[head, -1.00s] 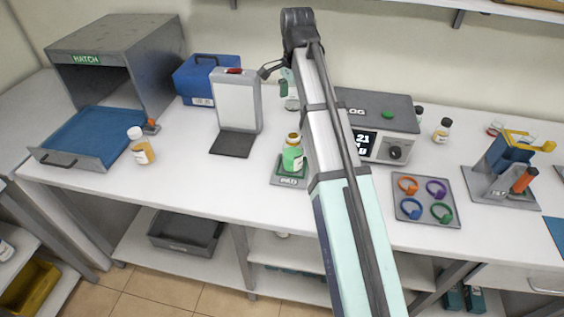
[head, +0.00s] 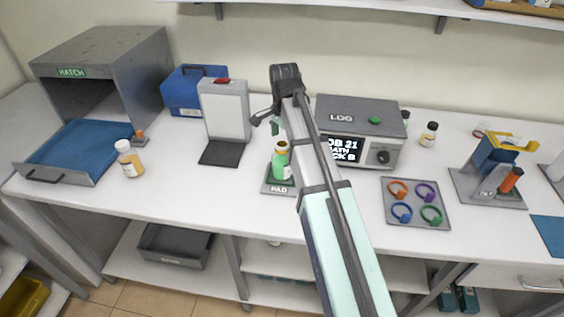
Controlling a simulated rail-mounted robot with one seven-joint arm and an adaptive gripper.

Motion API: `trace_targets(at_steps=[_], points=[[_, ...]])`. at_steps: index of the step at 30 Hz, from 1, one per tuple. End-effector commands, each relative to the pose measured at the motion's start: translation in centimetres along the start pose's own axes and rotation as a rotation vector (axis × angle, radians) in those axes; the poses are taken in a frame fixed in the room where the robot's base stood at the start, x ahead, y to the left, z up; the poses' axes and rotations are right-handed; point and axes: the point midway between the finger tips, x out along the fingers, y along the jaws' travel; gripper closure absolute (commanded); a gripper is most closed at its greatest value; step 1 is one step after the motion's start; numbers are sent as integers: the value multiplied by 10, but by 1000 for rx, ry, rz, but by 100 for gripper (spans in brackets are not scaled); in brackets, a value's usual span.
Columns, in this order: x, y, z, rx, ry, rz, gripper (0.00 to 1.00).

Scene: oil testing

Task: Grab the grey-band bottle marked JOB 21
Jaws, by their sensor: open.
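My gripper (head: 264,121) is small in the head view, partly hidden by my arm, and holds nothing I can see. It is open, above and behind the green bottle (head: 281,166), which stands upright on the PAD plate (head: 280,190). An amber bottle with a white cap (head: 129,160) stands by the blue tray. Another amber bottle with a dark cap (head: 429,134) stands right of the LOG box (head: 362,120). I cannot make out a grey band or a JOB 21 label on any bottle. The LOG screen (head: 345,149) partly reads "OB 21".
The grey HATCH box (head: 107,75) and blue tray (head: 72,152) are at the left. An upright white panel (head: 226,110) stands left of the pad. A ring tray (head: 416,205) and a blue-and-yellow stand (head: 492,160) are at the right. The front counter strip is mostly clear.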

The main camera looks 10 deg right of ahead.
Motion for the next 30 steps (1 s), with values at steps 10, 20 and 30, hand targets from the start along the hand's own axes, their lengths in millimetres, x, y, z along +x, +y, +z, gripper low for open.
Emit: trace_targets(at_steps=[10, 20, 30], points=[[23, 4, 8, -1, -1, 3, 0], [52, 4, 9, -1, 0, 1, 0], [53, 3, 9, 0, 0, 0, 32]])
